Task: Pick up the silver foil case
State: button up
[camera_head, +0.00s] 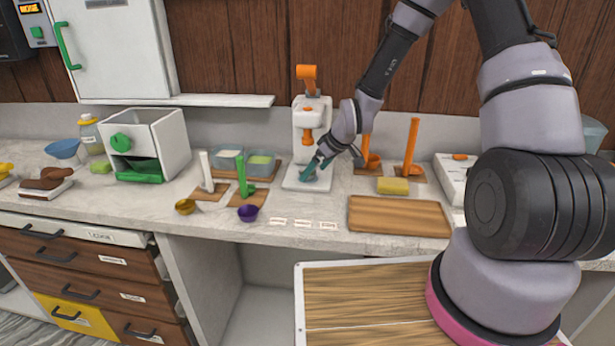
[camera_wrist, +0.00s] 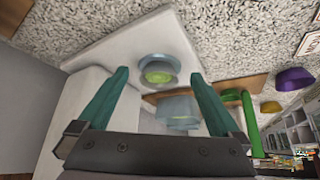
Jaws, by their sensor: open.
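The silver foil case (camera_wrist: 152,62) shows in the wrist view as a small round silvery cup with something yellow-green in it. It sits on the white base plate (camera_head: 292,182) of the orange-and-white press. My gripper (camera_head: 314,170) has teal fingers and reaches down over that plate in the head view. In the wrist view my gripper (camera_wrist: 157,76) is open, with the case between its fingertips and no clear contact. In the head view the fingers mostly hide the case.
The white press (camera_head: 311,120) with an orange lever rises behind my gripper. Glass tubs (camera_head: 262,164), green and white upright holders, and a purple bowl (camera_head: 248,213) stand to the left. A yellow block (camera_head: 393,186), orange holders and a wooden board (camera_head: 398,216) lie to the right.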

jog(key=shift+w+a, duration=0.6)
jog(key=shift+w+a+f, duration=0.2)
jog(key=shift+a, duration=0.05)
jog(key=shift+w+f, duration=0.15)
jog(key=shift+f, duration=0.15)
jog(key=c, duration=1.5)
jog(key=shift+r, duration=0.1)
